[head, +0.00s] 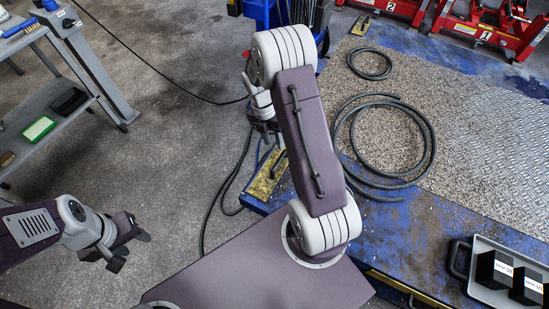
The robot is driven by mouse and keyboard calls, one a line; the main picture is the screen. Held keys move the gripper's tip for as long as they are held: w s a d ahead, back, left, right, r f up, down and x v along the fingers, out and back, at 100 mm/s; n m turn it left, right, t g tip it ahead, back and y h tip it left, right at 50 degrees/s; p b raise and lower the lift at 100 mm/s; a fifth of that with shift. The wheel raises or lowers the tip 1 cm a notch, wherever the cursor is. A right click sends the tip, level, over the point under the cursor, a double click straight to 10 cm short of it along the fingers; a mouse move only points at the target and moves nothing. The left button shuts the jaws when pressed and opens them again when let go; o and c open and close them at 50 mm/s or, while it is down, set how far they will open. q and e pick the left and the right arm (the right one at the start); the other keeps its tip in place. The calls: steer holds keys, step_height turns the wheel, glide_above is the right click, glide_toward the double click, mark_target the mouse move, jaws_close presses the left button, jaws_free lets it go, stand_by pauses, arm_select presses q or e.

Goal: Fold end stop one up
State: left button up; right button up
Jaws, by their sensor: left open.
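Two yellow plates, which look like end stops, lie on the blue platform's left side in the head view. The near plate (264,178) is beside my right arm, partly covered by cable. The far plate (361,26) is near the top edge. Both look flat, and I cannot read which is number one. My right gripper (268,128) hangs just above and beyond the near plate, partly hidden by its own arm; its jaws are unclear. My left gripper (130,251) is open and empty over the floor at lower left, well away from both plates.
The blue platform (395,235) carries a gravel-textured mat (455,165) and coiled black hoses (428,150). Red numbered stands (490,35) are at top right. A grey tray (485,292) with black boxes is lower right. A grey shelf (45,105) is at left. Cables cross the open floor.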

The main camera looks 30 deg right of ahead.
mark_target(279, 159)
steer(key=f+b, duration=0.1)
steer(key=f, duration=0.2)
steer(key=s+f+b, duration=0.1)
steer(key=f, duration=0.2)
steer(key=d+f+b, duration=0.1)
steer(key=f, duration=0.2)
steer(key=shift+s+f+b, duration=0.25)
steer(key=shift+s+b, duration=0.05)
steer(key=shift+s, duration=0.05)
jaws_close()
stand_by(1.0)
